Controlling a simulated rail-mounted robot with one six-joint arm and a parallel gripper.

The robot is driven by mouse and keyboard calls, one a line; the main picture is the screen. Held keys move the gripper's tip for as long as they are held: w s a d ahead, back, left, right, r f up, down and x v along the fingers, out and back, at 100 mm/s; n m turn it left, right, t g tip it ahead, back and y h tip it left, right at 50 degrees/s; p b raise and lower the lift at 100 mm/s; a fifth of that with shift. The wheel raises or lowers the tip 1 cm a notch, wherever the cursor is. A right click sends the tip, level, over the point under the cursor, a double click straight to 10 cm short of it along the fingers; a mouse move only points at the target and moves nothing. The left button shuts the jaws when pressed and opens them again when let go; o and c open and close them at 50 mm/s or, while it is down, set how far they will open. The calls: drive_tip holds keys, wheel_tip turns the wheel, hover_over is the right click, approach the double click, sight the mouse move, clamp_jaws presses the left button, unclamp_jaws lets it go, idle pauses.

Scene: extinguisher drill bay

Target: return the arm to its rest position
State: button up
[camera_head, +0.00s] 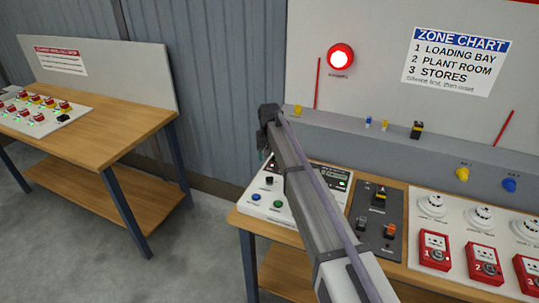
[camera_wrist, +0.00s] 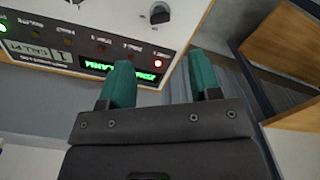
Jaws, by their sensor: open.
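My arm reaches up from the bottom of the head view across the right-hand bench. Its end, my gripper (camera_head: 267,140), hangs at the left edge of that bench, and its fingers are mostly hidden there. In the wrist view my gripper (camera_wrist: 163,82) shows two teal fingertips, apart, with nothing between them. Beyond the fingertips is the control panel (camera_wrist: 95,35), with a green lit display, a red light and a black knob. The panel (camera_head: 270,215) also shows in the head view, partly behind my arm. I cannot tell the exact gap between the fingers and the panel.
The right-hand bench carries a dark switch plate (camera_head: 365,228) and a white board (camera_head: 460,285) with detectors and red call points. A red beacon (camera_head: 340,57) is lit on the back wall. Another bench (camera_head: 110,140) stands at left. Floor between the benches is clear.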

drive_tip(key=s+d, duration=0.8)
drive_tip(key=s, duration=0.4)
drive_tip(key=s+d+f+m+b, duration=0.1)
drive_tip(key=s+d, duration=0.7)
drive_tip(key=s, duration=0.5)
drive_tip(key=s+d+f+m+b, duration=0.1)
drive_tip(key=s+d, duration=0.7)
drive_tip(key=s, duration=0.4)
drive_tip(key=shift+s, duration=0.15)
drive_tip(key=shift+c, duration=0.2)
